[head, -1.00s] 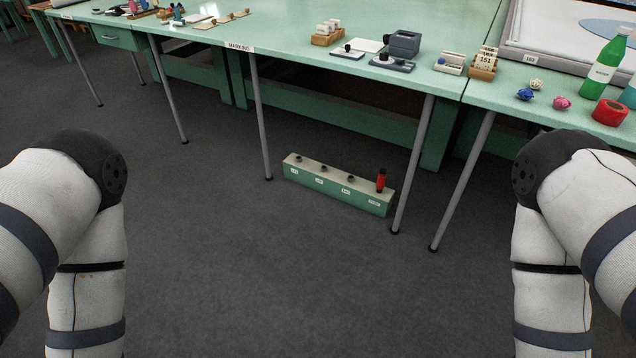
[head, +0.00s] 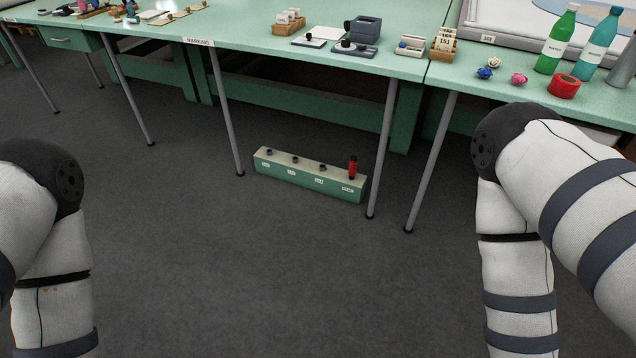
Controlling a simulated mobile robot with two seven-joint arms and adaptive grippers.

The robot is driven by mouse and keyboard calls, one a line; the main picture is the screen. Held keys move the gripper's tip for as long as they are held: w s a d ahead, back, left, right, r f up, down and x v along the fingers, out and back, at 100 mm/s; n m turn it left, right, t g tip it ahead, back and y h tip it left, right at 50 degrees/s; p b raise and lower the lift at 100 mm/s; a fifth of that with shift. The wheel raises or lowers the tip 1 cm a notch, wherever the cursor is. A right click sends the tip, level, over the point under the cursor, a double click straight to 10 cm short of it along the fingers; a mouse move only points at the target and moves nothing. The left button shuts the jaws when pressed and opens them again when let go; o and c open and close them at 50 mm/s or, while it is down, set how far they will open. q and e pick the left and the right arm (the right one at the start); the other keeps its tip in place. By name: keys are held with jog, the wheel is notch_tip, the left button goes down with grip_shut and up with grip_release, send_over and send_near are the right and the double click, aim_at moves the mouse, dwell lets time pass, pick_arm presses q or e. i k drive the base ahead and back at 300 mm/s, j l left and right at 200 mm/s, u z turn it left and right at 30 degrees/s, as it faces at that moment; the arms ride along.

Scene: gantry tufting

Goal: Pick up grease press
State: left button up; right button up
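A small upright red cylinder with a dark top (head: 352,167) stands at the right end of a long green rack (head: 312,185) on the floor under the table. It looks like the grease press, but the label below it is too small to read. The rack's other dark-rimmed holes, to the left, look empty. Both my arms show at the lower left and right edges, well apart from the rack. Neither of my grippers is in view.
The green marking table (head: 280,48) stands over the rack, its thin grey legs (head: 385,150) close by. Boxes and a grey device (head: 364,30) lie on top. Bottles (head: 556,40) and a red roll (head: 564,87) stand at the right. The grey floor before the rack is clear.

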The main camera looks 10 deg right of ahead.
aim_at(352, 166)
jog(key=i+l, duration=0.8)
jog(key=i, duration=0.1)
